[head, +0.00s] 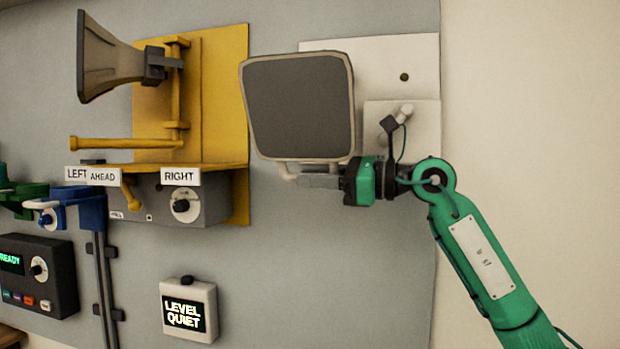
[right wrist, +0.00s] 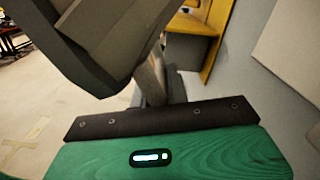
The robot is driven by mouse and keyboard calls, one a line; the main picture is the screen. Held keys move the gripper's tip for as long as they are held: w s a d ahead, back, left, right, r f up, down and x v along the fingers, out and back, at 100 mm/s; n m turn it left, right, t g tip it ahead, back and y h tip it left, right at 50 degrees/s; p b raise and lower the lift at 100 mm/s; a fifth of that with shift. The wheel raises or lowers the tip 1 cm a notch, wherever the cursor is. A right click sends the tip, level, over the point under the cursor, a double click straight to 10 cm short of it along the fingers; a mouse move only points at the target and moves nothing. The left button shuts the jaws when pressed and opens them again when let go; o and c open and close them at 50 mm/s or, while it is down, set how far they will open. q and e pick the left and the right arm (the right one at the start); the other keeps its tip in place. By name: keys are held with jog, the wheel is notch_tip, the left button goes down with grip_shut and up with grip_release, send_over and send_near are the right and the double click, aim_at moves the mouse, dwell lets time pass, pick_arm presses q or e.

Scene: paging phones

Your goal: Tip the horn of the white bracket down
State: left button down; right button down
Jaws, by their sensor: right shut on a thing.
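The white bracket (head: 400,56) is on the grey wall panel at the upper right. Its horn (head: 298,105) has a broad dark grey mouth with a pale rim, facing out toward the head camera. A pale bar (head: 289,172) shows under the horn's lower edge. My right gripper (head: 318,181) is just below the horn, shut on this bar; the fingers partly hide it. In the right wrist view the horn (right wrist: 95,40) looms large at the upper left, above the gripper.
A yellow bracket (head: 220,90) with its own horn (head: 105,60) stands to the left, above a grey box (head: 150,205) with LEFT, AHEAD and RIGHT labels. A small box (head: 188,310) reads LEVEL QUIET. A dark READY box (head: 38,275) sits lower left. The panel below the white horn is clear.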

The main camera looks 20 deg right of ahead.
jog(key=shift+w+d+f, duration=0.3)
jog(key=shift+w+d, duration=0.2)
jog(key=shift+w, duration=0.15)
jog(key=shift+w+d+f, duration=0.25)
jog(key=shift+w+d, duration=0.2)
jog(key=shift+w, duration=0.15)
jog(key=shift+r, duration=0.1)
jog(key=c, duration=1.5)
grip_release()
jog(key=shift+o, duration=0.5)
jog(key=shift+w+d+f, duration=0.1)
jog(key=shift+w+f, duration=0.1)
jog(key=shift+w, duration=0.05)
jog(key=shift+s+b, duration=0.1)
jog(key=shift+b, duration=0.2)
